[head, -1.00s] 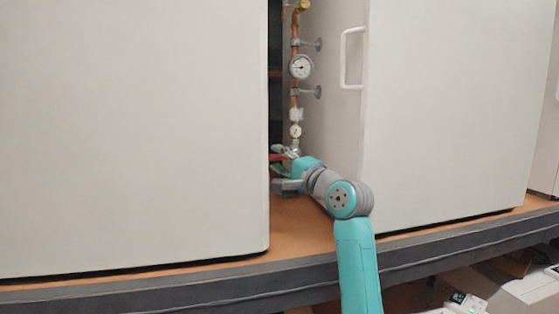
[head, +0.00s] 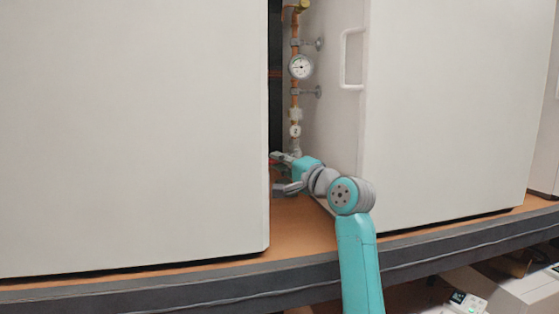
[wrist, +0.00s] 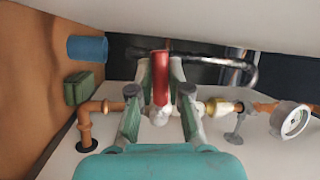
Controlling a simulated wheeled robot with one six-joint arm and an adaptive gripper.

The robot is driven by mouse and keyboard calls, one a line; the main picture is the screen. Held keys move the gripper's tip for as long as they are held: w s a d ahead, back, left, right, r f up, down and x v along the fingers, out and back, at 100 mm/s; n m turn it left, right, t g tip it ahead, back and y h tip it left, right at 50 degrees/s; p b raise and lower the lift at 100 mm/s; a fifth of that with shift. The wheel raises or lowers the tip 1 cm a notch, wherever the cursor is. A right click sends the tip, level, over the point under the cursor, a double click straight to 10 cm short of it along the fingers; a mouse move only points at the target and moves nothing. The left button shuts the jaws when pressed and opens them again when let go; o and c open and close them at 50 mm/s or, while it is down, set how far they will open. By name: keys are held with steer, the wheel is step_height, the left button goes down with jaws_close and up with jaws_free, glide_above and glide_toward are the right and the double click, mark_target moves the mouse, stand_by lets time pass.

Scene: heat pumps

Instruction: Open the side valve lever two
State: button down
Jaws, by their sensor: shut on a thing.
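The red valve lever (wrist: 160,78) stands between my gripper's two fingers in the wrist view. It points across the copper pipe, away from the pale valve body (wrist: 160,114) at its base. My gripper (wrist: 159,76) is shut on the lever, with one green-padded finger on each side. In the head view my gripper (head: 281,172) is low in the gap between two white cabinets, at the foot of the vertical pipe. A round white tag (head: 295,131) that seems to read 2 hangs on the pipe just above.
A pressure gauge (head: 301,67) sits higher on the copper pipe. The left cabinet (head: 130,130) and the right cabinet (head: 455,110), with a white handle (head: 345,58), hem in the gap. A blue cylinder (wrist: 88,49) and a green block (wrist: 84,88) show in the wrist view.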

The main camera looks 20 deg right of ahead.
steer(key=shift+d+f+n+g, duration=0.1)
steer(key=shift+f+n+g, duration=0.3)
steer(key=shift+n, duration=0.3)
steer(key=c, duration=1.1)
jaws_free()
steer(key=shift+v, duration=3.75)
